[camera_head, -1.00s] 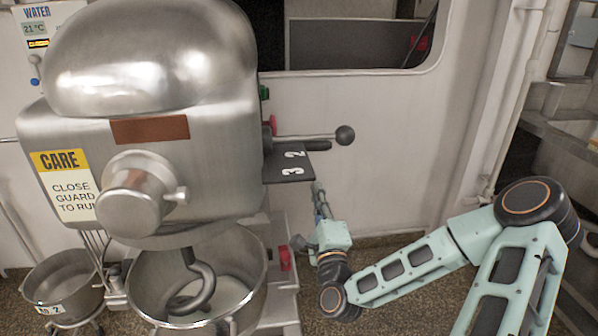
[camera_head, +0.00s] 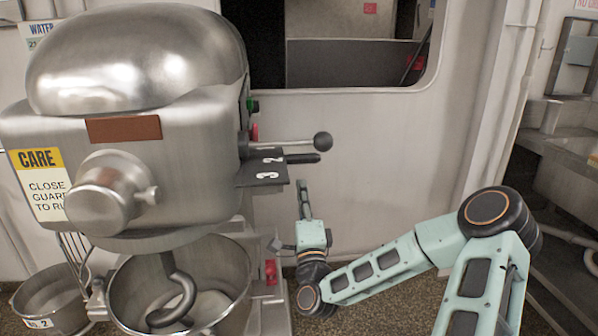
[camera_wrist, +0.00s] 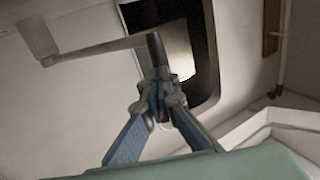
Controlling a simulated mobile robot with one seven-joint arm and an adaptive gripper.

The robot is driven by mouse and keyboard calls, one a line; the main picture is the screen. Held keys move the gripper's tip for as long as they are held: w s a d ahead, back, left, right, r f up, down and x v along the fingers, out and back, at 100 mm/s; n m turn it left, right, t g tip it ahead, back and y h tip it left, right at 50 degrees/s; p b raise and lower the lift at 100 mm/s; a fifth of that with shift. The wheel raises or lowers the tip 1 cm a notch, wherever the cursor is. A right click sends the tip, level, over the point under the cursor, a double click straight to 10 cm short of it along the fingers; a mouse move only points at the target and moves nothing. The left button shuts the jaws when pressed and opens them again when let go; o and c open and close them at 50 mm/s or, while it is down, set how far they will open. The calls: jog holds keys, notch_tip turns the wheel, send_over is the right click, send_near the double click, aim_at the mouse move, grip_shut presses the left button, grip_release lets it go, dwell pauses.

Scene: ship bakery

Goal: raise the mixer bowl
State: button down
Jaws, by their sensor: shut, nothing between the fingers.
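The steel mixer bowl (camera_head: 228,270) sits under the mixer (camera_head: 190,130), around the dough hook (camera_head: 178,300), with pale contents inside. A lever with a black ball knob (camera_head: 322,141) sticks out to the right of the mixer. Just below it a black rod-like grip (camera_head: 303,158) shows past the numbered plate. My gripper (camera_head: 303,186) points upward below this grip, right of the mixer. In the wrist view, my gripper's fingers (camera_wrist: 160,88) are together, just below a dark grip (camera_wrist: 157,50) on a metal arm. I cannot tell whether they touch it.
The numbered plate (camera_head: 262,174) juts out above and left of my gripper. A second bowl (camera_head: 50,292) stands at the lower left. A red part (camera_head: 270,271) is on the mixer's side.

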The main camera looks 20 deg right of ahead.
aim_at(298, 162)
jog(key=x, duration=0.6)
jog(key=shift+w+r, duration=0.1)
